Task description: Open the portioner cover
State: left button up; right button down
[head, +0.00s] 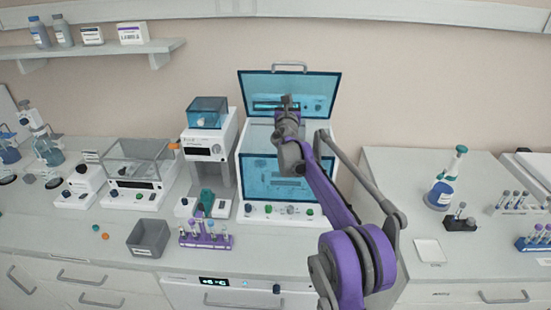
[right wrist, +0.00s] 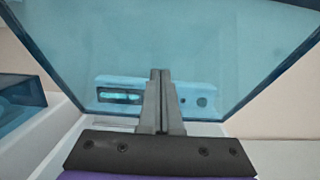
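The large white machine (head: 237,185) has a clear blue front panel (head: 262,180) and a clear blue top cover (head: 258,85). The top cover stands raised and tilted back, with a grey handle (head: 289,64) on its upper edge. I take this machine for the portioner, but no label can be read. My right gripper (head: 288,103) is in front of the raised cover, below the handle. In the right wrist view its fingers (right wrist: 160,76) are together with nothing visible between them, and the cover (right wrist: 215,60) fills the background. Whether they touch it is unclear. My left gripper is not in view.
A smaller white device (head: 206,145) with a blue box on top stands to the left. A purple tube rack (head: 205,241) and a grey bin (head: 149,238) sit in front. A flask (head: 443,185) and tube racks stand on the right bench. A shelf (head: 95,52) hangs at upper left.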

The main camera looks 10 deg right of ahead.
jog(key=shift+f+x, duration=0.2)
jog(key=shift+x, duration=0.9)
jog(key=shift+f+x, duration=0.2)
jog(key=shift+x, duration=0.9)
jog(key=shift+f+x, duration=0.2)
jog(key=shift+x, duration=0.9)
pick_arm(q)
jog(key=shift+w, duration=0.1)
pick_arm(e)
jog(key=shift+r, duration=0.1)
jog(key=shift+s+a+f+b, duration=0.15)
jog(key=shift+s+f+b, duration=0.2)
jog(key=shift+f, duration=0.25)
jog(key=shift+s+a+f, duration=0.1)
jog(key=shift+s+f, duration=0.15)
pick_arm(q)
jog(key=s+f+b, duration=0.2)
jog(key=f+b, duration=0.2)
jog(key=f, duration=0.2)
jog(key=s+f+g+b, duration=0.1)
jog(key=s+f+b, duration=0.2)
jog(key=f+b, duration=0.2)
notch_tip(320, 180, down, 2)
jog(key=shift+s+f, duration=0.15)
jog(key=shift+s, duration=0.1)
pick_arm(e)
jog(key=r+v, duration=0.2)
jog(key=v, duration=2.1)
jog(key=shift+s, duration=0.5)
